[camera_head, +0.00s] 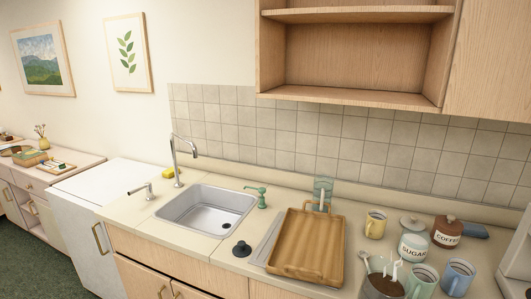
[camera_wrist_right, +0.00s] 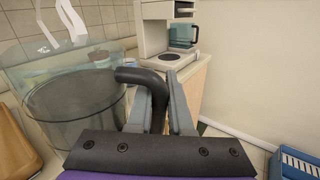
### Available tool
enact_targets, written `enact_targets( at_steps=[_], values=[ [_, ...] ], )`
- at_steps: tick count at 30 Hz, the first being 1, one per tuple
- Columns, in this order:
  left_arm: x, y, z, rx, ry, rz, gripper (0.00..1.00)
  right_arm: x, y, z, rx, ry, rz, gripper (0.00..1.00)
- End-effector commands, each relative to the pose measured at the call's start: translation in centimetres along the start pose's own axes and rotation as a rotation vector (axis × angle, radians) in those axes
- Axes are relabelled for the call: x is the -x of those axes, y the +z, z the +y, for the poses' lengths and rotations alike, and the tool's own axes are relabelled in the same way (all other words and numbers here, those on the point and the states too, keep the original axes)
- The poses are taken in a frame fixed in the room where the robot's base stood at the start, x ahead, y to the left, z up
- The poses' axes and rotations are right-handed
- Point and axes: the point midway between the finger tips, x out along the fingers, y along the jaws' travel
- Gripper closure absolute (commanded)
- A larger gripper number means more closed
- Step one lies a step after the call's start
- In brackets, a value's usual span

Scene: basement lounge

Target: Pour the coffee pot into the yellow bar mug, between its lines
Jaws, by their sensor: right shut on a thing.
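The yellow bar mug (camera_head: 375,226) stands upright on the counter, right of the wooden tray; its lines are too small to make out. The coffee pot (camera_head: 380,288) is at the bottom edge of the head view, dark brown inside, with white steam wisps above. In the right wrist view the clear glass pot (camera_wrist_right: 75,115) fills the left side. My right gripper (camera_wrist_right: 157,85) is shut on its black handle (camera_wrist_right: 140,75). The pot is nearer the front than the mug and apart from it in the picture. My left gripper is not in view.
The wooden tray (camera_head: 306,250) lies left, then the sink (camera_head: 207,210). A shelf (camera_head: 350,97) hangs above. A coffee machine (camera_wrist_right: 155,35) stands on the counter.

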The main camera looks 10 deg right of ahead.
Motion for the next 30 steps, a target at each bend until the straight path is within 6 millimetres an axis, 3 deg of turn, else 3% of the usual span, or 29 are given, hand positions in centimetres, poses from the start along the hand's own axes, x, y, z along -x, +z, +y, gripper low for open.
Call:
enact_targets(
  at_steps=[8, 18, 26, 30],
  values=[
    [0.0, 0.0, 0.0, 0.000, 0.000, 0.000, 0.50, 4.5, -4.7, 6.2, -0.004, 0.348, 0.045, 1.00],
    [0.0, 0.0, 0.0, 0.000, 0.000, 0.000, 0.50, 11.2, -12.2, 16.0, -0.008, 0.898, 0.117, 1.00],
    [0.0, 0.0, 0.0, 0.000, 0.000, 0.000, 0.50, 13.9, -15.0, 19.8, -0.009, 1.111, 0.145, 1.00],
    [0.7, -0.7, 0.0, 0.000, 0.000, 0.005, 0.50, 14.0, -14.0, 20.2, -0.014, 1.120, 0.145, 1.00]
  ],
)
